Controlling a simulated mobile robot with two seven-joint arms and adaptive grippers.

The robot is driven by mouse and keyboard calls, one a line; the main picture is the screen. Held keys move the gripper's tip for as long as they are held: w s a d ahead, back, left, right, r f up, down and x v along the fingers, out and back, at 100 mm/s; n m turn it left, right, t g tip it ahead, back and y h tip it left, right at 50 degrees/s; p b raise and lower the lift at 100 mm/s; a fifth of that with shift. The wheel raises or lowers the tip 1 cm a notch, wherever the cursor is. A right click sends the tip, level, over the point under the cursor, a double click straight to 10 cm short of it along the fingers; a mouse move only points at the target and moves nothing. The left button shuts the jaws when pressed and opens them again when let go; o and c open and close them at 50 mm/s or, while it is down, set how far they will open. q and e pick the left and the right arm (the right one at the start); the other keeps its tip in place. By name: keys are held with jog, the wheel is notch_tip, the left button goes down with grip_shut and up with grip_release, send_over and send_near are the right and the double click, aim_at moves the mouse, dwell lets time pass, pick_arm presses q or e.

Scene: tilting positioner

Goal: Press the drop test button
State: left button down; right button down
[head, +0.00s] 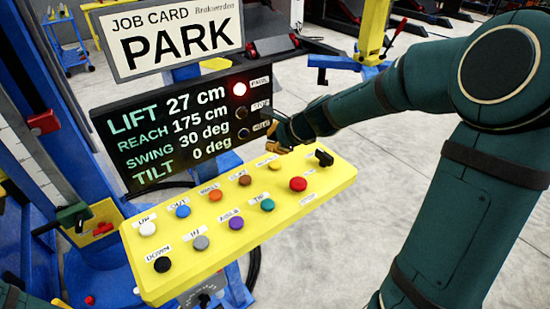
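The yellow control panel (180,272) slopes across the middle with two rows of coloured buttons. Its back row has a white button (147,229), a blue one, an orange one, a brown one and a yellow button (273,166). Its front row has black, grey, purple and green buttons and a larger red button (298,184). Most small labels are too blurred to read, so I cannot tell which one is drop test. My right gripper (283,140) is above and behind the yellow button, apparently apart from it; its finger opening is unclear. My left gripper is out of view.
A black display (165,130) behind the panel reads lift 27 cm, reach 175 cm, swing 30 deg, tilt 0 deg, with its top lamp lit red. A "PARK" job card (170,68) stands above it. A black switch (324,158) rises from the panel's right end.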

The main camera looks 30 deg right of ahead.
notch_tip(320, 180, up, 2)
jog(key=shift+r+p, duration=0.2)
jog(key=shift+p, duration=0.7)
